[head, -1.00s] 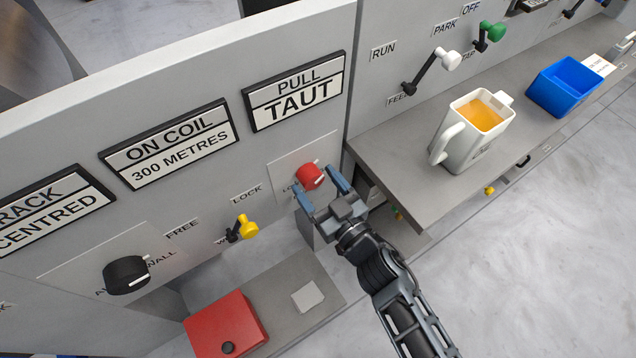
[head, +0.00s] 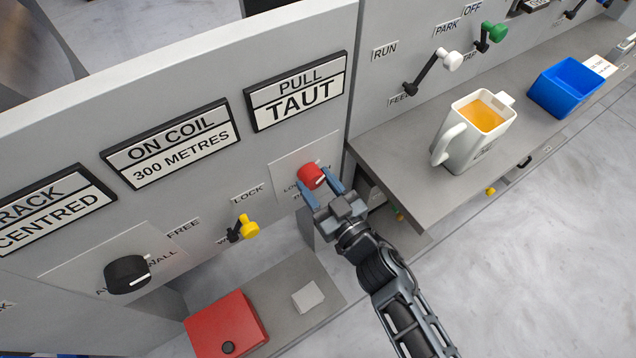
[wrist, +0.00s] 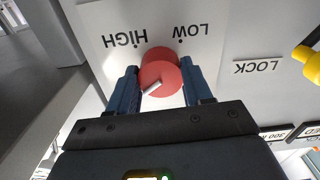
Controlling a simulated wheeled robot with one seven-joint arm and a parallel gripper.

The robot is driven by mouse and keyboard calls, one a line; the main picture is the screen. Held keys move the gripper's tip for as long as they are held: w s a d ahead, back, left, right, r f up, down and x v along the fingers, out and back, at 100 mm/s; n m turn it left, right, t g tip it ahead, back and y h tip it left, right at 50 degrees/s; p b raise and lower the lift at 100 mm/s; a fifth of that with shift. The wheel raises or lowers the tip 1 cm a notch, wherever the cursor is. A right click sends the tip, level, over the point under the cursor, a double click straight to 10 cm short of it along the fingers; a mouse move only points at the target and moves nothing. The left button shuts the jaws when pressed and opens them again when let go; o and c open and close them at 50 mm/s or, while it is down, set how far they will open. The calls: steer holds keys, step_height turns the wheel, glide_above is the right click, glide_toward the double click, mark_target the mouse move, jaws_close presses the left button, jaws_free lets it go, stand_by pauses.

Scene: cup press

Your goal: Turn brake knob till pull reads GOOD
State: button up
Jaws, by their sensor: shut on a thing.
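The red brake knob (head: 311,175) sits on a pale plate on the grey panel. My gripper (head: 321,190) is shut on it, one blue finger on each side. In the wrist view the knob (wrist: 160,76) lies between the two fingers (wrist: 160,90). The plate reads HIGH and LOW, upside down in that view, and the knob's white pointer slants across its face. The pull display (head: 298,93) above the knob reads TAUT.
A yellow lever (head: 248,228) by LOCK stands left of the knob, and a black knob (head: 127,274) is further left. A red box (head: 226,325) lies below. On the shelf at right stand a white jug (head: 463,145) and a blue bin (head: 566,88).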

steer(key=shift+d+n, duration=0.1)
steer(key=shift+n, duration=2.8)
steer(key=o, duration=1)
steer(key=shift+o, duration=0.2)
steer(key=v, duration=0.7)
steer(key=shift+s+d+p, duration=0.2)
steer(key=shift+s+p, duration=0.1)
